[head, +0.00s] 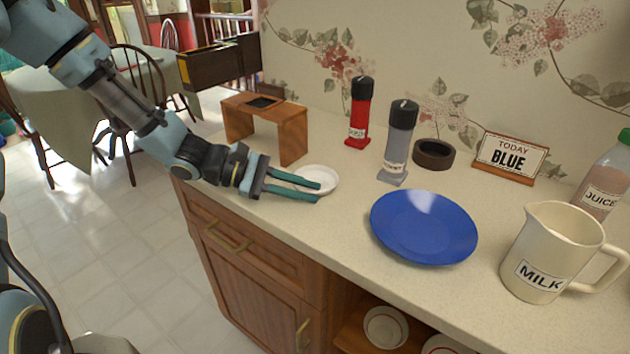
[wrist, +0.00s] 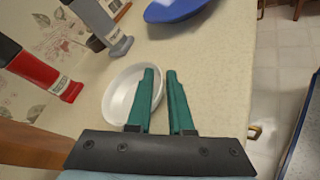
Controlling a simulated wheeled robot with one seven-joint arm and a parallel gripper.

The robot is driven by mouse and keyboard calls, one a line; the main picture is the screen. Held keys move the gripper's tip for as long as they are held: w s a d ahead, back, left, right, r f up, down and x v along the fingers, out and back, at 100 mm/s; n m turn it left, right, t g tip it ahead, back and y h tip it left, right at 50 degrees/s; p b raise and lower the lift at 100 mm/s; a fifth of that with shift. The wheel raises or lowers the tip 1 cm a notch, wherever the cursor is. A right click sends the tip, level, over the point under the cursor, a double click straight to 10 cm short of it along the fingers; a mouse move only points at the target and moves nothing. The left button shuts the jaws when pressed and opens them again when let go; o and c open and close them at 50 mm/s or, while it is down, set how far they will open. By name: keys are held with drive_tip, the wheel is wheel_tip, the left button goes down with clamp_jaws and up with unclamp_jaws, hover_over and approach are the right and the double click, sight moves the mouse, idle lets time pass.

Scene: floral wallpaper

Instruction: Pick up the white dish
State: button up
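The white dish (head: 318,176) is a small, shallow round bowl resting on the countertop, near the front edge and left of the blue plate. My gripper (head: 318,192) is open and empty, its two green fingers apart, at the dish's near left side. In the wrist view, the dish (wrist: 122,94) lies left of the gap between my fingertips (wrist: 160,73). The left finger overlaps the dish's right side and hides part of it. I cannot tell whether the finger touches the dish or is above it.
A small wooden stand (head: 292,134) is behind my gripper. A red shaker (head: 358,120) and a grey shaker (head: 398,145) stand behind the dish. The blue plate (head: 424,226), a milk pitcher (head: 548,250) and a juice bottle (head: 605,180) are to the right.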

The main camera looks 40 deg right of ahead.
drive_tip(key=shift+s+d+f, duration=0.1)
drive_tip(key=shift+s+d, duration=0.05)
clamp_jaws()
idle(1.4)
